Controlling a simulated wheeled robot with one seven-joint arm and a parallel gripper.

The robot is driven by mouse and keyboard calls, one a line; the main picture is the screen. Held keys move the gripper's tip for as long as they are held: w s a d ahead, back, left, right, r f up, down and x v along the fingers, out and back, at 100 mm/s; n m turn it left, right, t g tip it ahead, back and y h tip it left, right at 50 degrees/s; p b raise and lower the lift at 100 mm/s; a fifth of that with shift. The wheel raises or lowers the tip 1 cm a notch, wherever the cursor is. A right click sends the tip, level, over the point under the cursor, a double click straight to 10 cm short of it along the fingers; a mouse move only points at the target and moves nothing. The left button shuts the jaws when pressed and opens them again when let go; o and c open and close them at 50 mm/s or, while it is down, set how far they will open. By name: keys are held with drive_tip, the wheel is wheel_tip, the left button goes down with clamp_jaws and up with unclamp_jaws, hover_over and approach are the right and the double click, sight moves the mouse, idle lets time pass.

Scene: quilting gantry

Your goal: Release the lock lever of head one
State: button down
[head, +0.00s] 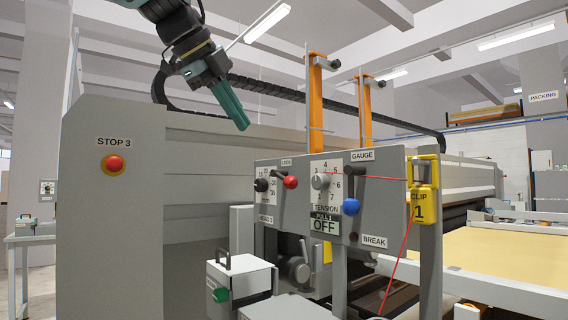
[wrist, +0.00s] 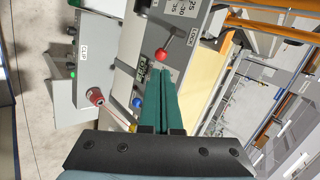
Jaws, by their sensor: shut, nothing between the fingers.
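The lock lever (head: 290,182) has a red ball knob and sits under a small label on the grey head panel (head: 384,200). In the wrist view the red-knobbed lever (wrist: 162,55) shows just beyond the fingertips, beside a LOCK label (wrist: 191,42). My gripper (head: 242,124) has green fingers, pointed down and to the right, above and left of the panel in the head view. In the wrist view my gripper (wrist: 165,72) is shut and empty. It appears apart from the lever.
The panel also carries a black knob (head: 261,185), a tension dial (head: 320,181), and a blue knob (head: 351,206). A STOP 3 button (head: 115,163) is on the left housing. Orange posts (head: 315,100) rise behind the panel.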

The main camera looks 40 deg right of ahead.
drive_tip(key=shift+s+d+r, duration=0.15)
drive_tip(key=shift+s+r, duration=0.05)
drive_tip(key=shift+r, duration=0.05)
drive_tip(key=p, duration=0.5)
approach(284, 178)
drive_tip(key=x, duration=0.6)
drive_tip(key=shift+d+f+b, duration=0.1)
drive_tip(key=shift+d+b, duration=0.05)
drive_tip(key=shift+b, duration=0.2)
